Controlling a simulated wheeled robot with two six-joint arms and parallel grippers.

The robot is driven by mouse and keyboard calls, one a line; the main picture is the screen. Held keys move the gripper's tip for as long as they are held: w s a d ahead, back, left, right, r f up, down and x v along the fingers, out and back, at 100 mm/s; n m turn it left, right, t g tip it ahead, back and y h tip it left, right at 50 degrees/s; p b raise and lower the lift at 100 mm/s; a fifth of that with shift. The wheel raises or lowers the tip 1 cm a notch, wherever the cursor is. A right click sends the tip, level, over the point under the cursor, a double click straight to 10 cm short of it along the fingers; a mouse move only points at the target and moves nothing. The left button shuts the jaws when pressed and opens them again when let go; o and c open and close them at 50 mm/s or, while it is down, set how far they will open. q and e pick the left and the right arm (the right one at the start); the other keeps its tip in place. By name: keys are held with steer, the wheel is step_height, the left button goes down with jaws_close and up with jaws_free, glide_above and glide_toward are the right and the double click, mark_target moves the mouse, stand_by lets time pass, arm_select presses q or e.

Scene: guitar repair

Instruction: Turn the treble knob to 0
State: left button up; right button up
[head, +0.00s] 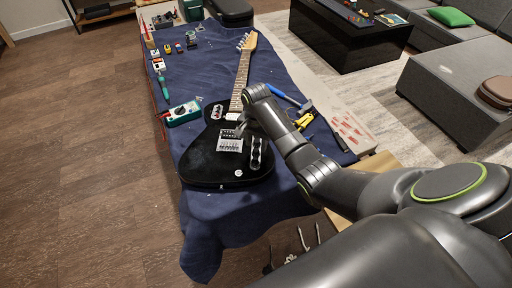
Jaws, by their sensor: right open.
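A black electric guitar (203,160) lies face up on a blue cloth, its neck pointing to the far side. Several dark control knobs (256,153) sit on a plate at the right of its body, too small to read which is treble or how it is set. My right gripper (240,128) is over the guitar body, near the pickups and above and left of the knobs. It is open and small in view, partly hidden by its own wrist. I cannot tell whether it touches the guitar. My left gripper is not in view.
A green multimeter (184,113) lies left of the guitar. A blue-handled hammer (288,97) and a yellow tool (304,121) lie to its right, near my arm. Small parts lie at the far left of the blue cloth (205,58). The cloth's near end is clear.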

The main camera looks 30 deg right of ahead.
mark_target(256, 152)
steer(key=shift+f, duration=1.5)
jaws_close()
